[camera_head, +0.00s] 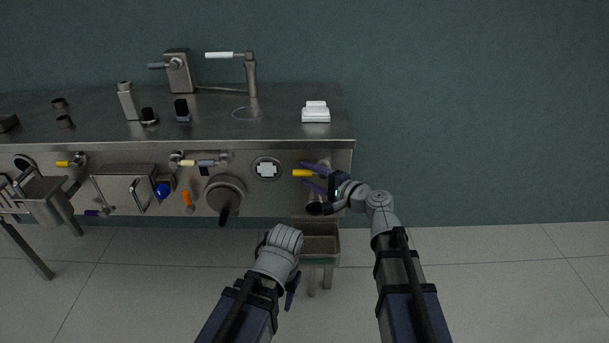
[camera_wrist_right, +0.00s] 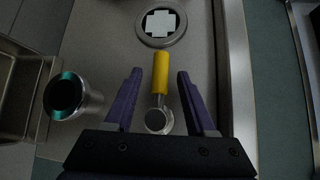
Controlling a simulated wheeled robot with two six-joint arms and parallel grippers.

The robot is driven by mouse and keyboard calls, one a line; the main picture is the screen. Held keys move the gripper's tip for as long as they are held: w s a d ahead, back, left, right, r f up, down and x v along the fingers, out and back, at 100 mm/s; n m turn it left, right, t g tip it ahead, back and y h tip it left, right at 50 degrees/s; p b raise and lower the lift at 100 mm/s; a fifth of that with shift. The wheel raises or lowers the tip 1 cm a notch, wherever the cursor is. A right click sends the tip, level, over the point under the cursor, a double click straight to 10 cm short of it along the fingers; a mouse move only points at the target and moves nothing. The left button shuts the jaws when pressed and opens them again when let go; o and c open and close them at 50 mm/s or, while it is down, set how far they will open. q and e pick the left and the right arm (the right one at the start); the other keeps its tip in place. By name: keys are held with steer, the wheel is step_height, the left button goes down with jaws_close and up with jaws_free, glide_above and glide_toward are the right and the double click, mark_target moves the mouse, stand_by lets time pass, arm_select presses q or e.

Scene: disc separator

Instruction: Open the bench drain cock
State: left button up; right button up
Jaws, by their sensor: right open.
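A cock with a yellow lever handle (camera_head: 302,173) is on the right end of the bench's front panel. In the right wrist view its yellow handle (camera_wrist_right: 160,72) runs away from a round metal hub. My right gripper (camera_head: 306,176) is open, with a purple finger on each side of the lever; in the wrist view there are gaps between the fingers (camera_wrist_right: 159,76) and the handle. A metal outlet pipe (camera_wrist_right: 77,96) opens beside the cock. My left gripper (camera_head: 291,290) is low in front of the bench, its jaws mostly hidden by its wrist.
A metal basin (camera_head: 320,243) stands below the bench's right end. A round plate with a white cross (camera_head: 267,169) is left of the lever. A large dark-handled round valve (camera_head: 225,194) and other coloured handles are further left. The floor to the right is clear.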

steer(key=shift+x, duration=1)
jaws_close()
stand_by(0.8)
